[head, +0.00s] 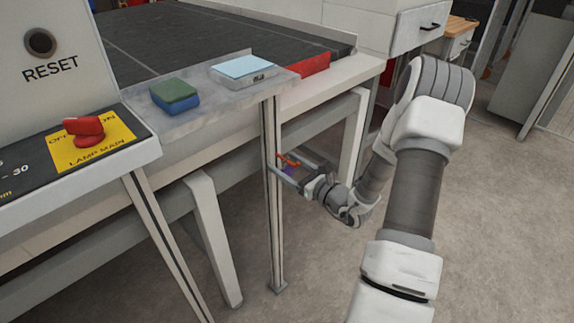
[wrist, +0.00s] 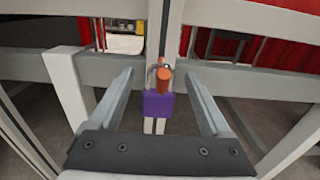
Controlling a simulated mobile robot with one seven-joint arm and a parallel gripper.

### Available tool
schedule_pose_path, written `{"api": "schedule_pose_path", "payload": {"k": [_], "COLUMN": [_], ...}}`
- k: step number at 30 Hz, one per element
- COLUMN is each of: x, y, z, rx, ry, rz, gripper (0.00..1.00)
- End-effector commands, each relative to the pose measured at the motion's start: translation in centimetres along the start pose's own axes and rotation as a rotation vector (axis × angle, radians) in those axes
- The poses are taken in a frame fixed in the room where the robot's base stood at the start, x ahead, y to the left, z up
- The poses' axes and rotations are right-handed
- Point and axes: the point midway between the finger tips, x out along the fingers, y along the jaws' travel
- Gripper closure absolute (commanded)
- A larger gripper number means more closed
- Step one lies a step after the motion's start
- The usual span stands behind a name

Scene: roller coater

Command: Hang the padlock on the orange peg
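The purple padlock (wrist: 158,104) is in the middle of the wrist view, body down, with its shackle up around the orange peg (wrist: 164,82). The peg sticks out from a pale upright post (wrist: 170,25). Whether the shackle bears on the peg is hard to tell. My gripper (wrist: 159,75) is open, with one finger on each side of the padlock and a visible gap to both. In the head view my gripper (head: 283,162) is beside the post under the bench corner. The orange peg (head: 291,160) and a bit of purple padlock (head: 288,170) show between its fingers.
A grey ledge (head: 210,112) above carries a green-and-blue block (head: 174,95) and a pale blue-topped box (head: 245,70). A red knob (head: 84,130) sits on the panel at left. White frame legs (head: 213,240) stand close by. The floor at right is clear.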

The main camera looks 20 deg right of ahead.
Motion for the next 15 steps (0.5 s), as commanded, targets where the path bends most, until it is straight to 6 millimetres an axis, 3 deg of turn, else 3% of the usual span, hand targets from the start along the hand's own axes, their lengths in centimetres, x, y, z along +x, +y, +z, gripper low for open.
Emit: {"api": "schedule_pose_path", "payload": {"k": [8,15], "x": [-0.5,-4.7], "y": [-0.1,-0.2], "z": [0.0,0.1], "rx": [0.001,0.002], "ry": [0.001,0.003], "rz": [-0.001,-0.005], "gripper": [0.18,0.18]}}
